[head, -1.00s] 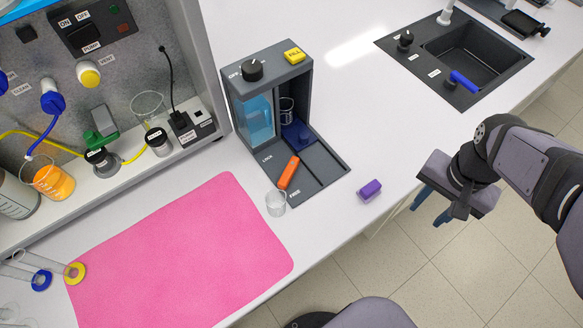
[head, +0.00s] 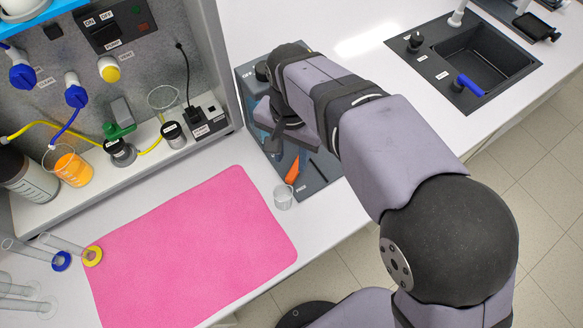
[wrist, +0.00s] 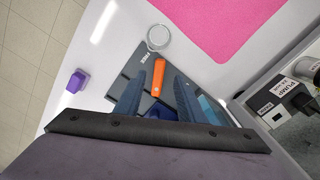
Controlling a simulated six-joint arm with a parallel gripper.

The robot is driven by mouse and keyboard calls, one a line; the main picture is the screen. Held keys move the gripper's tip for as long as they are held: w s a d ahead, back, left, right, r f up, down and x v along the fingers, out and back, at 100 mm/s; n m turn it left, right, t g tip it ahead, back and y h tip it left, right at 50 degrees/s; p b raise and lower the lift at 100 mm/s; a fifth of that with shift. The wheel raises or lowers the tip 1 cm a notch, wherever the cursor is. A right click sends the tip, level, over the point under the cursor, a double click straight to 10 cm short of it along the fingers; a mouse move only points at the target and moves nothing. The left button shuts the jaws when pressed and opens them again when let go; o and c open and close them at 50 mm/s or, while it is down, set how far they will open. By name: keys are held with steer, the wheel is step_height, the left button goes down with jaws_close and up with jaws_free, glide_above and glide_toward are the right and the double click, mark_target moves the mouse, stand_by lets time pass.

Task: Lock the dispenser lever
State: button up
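The dispenser's orange lever (head: 292,171) lies on the dark grey base plate (head: 318,184) of the dispenser. Its outer end points toward the plate's front edge, near the FREE label. The LOCK label is hidden. My gripper (head: 277,148) is low over the base in the head view, left of the lever, with its fingers partly hidden. In the wrist view my gripper (wrist: 157,84) is open, with a finger on each side of the orange lever (wrist: 158,76) as seen. I cannot tell whether they touch it. My arm covers most of the dispenser.
A small clear beaker (head: 284,196) stands close to the base's front edge. A pink mat (head: 195,245) lies to the left. A purple block (wrist: 76,81) sits on the white bench in the wrist view. The pump rig (head: 130,80) stands at the left, the sink (head: 480,62) at the right.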

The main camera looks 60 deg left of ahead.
mark_target(291, 175)
steer(key=shift+f+p, duration=0.95)
steer(key=shift+f, duration=2.5)
jaws_close()
